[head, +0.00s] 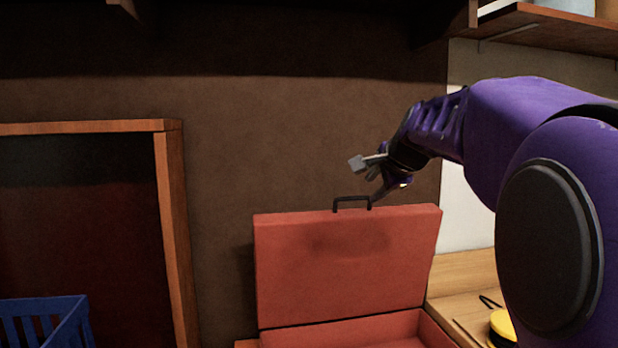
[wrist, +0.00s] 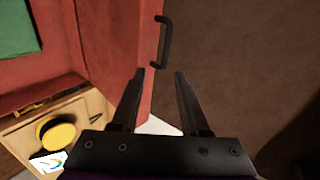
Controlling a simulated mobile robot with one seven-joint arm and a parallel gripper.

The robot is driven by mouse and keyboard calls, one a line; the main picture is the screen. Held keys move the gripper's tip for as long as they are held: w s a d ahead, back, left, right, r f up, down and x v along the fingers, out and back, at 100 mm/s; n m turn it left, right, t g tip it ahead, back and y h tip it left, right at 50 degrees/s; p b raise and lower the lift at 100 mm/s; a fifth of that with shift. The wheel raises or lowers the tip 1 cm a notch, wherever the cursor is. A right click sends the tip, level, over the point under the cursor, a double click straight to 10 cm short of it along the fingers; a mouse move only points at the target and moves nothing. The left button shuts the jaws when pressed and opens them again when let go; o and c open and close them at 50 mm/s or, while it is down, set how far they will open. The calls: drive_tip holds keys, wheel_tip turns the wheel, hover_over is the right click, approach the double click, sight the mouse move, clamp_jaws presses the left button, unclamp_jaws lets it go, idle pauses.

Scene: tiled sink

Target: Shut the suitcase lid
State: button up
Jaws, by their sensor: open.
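The red suitcase stands open, its lid (head: 345,264) raised upright against the brown wall. A dark handle (head: 352,199) sits on the lid's top edge. The suitcase base (head: 385,332) shows only in part at the bottom of the head view. My gripper (head: 362,168) is open and empty, just above the lid's top edge near the handle. In the wrist view my gripper (wrist: 158,74) has its fingers spread, with the lid (wrist: 120,50) to the left and the handle (wrist: 162,45) just beyond the fingertips. A green item (wrist: 15,28) lies inside the suitcase.
A wooden surface (head: 465,272) with a yellow round object (head: 503,325) is right of the suitcase. A blue basket (head: 45,322) is at lower left, by a wooden frame (head: 172,230). A shelf (head: 545,30) hangs at upper right. The brown wall stands close behind the lid.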

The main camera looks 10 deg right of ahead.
sight(354, 199)
drive_tip(key=shift+w+a+r+x, duration=0.1)
drive_tip(key=shift+a+x, duration=0.1)
drive_tip(key=shift+x, duration=1.75)
drive_tip(key=shift+w+a+r+x, duration=0.1)
drive_tip(key=shift+a+x, duration=0.15)
drive_tip(key=shift+x, duration=1.75)
drive_tip(key=shift+w+a+r+x, duration=0.1)
drive_tip(key=shift+a+r+x, duration=0.1)
drive_tip(key=shift+x, duration=1.75)
drive_tip(key=shift+f, duration=0.25)
drive_tip(key=shift+y, duration=0.3)
